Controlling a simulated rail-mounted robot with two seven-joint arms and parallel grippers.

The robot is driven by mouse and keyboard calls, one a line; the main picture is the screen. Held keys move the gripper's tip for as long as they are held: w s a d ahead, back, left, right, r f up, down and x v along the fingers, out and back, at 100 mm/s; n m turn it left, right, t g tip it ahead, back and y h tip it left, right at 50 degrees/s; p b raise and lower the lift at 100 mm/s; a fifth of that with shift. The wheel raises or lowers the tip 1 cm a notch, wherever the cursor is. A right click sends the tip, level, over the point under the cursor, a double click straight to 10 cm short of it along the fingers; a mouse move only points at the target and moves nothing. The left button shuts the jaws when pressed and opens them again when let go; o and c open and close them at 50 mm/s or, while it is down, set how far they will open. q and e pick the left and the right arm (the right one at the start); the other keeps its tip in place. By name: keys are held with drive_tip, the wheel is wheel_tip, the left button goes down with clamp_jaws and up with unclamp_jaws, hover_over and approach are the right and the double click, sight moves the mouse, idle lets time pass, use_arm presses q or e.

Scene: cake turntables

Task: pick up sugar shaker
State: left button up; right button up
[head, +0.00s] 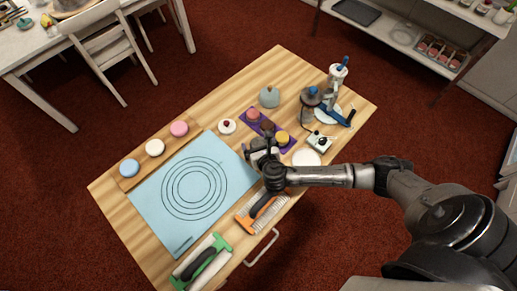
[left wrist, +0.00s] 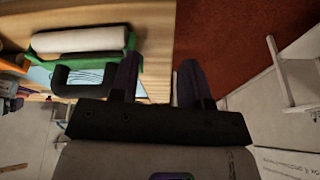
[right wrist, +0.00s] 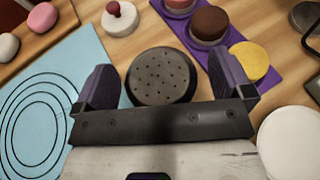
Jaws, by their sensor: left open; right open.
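The sugar shaker shows in the right wrist view as a round dark lid with small holes (right wrist: 162,76). My right gripper (right wrist: 165,82) is open, with one purple finger on each side of the lid. I cannot tell whether the fingers touch it. In the head view my right gripper (head: 262,148) is over the table beside the blue mat and largely hides the shaker. My left gripper (left wrist: 158,78) is open and empty in the left wrist view, near the table's edge. It does not show in the head view.
A purple mat (right wrist: 183,27) with small cakes lies just beyond the shaker. The blue mat (head: 150,208) is to its left and a white plate (head: 306,157) to its right. An orange-ended comb tool (head: 245,223) and a green-framed roller (head: 220,243) lie near the front edge.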

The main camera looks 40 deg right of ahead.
drive_tip(key=c, duration=1.1)
drive_tip(key=shift+r, duration=0.1)
drive_tip(key=shift+c, duration=0.2)
